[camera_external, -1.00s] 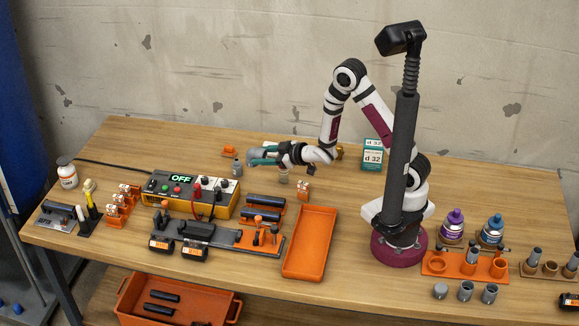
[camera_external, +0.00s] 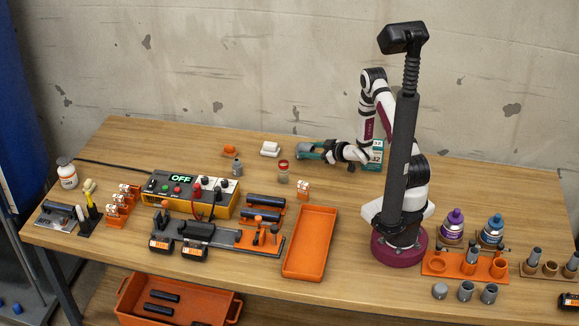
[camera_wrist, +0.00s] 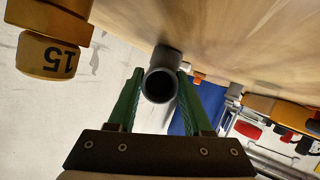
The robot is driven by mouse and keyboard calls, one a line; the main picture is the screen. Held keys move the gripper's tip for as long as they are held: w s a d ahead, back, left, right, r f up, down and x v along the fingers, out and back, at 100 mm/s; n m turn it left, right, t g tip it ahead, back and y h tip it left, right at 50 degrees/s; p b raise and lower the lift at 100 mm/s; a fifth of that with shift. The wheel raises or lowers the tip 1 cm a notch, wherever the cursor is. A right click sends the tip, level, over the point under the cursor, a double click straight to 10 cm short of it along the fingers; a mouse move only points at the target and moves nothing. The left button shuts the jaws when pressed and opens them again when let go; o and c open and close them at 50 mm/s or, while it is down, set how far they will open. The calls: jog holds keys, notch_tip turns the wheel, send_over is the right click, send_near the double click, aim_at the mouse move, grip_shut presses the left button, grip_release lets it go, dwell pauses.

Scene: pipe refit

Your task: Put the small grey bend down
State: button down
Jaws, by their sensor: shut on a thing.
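The small grey bend (camera_wrist: 166,57) is held between the green fingers of my gripper (camera_wrist: 158,78) in the wrist view, its round open end facing the camera. In the external view my gripper (camera_external: 303,151) is over the back middle of the table, pointing left. The bend is too small there to make out clearly. I cannot tell how high it is above the wood.
A yellow-orange part marked 15 (camera_wrist: 47,57) is close by in the wrist view. An empty orange tray (camera_external: 310,242) lies in front.

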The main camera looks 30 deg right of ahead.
jog(key=shift+c, duration=1.5)
grip_release()
jog(key=shift+f, duration=0.15)
jog(key=shift+s+r, duration=0.15)
jog(key=shift+r, duration=0.1)
jog(key=v, duration=1.1)
jog(key=shift+s+d+r, duration=0.15)
jog(key=shift+s+d, duration=0.05)
jog(key=s+d+r+m+g+h, duration=0.4)
jog(key=r+m+g+h, duration=0.2)
jog(key=g, duration=0.1)
jog(key=s+a+r+m+g+y, duration=0.1)
jog(key=s+a+r+m+g, duration=0.1)
jog(key=s, duration=0.5)
jog(key=s+a+r+m+g+y, duration=0.1)
jog(key=s+a+r+m+g, duration=0.1)
jog(key=s+a+r, duration=0.2)
jog(key=s+a+r+m+g+y, duration=0.1)
jog(key=s+a+r+m+g, duration=0.1)
jog(key=s+a, duration=0.4)
jog(key=s+r, duration=0.1)
jog(key=s, duration=0.3)
jog(key=shift+s+a+r+y, duration=0.25)
jog(key=shift+a+r+y, duration=0.05)
jog(key=shift+a, duration=0.05)
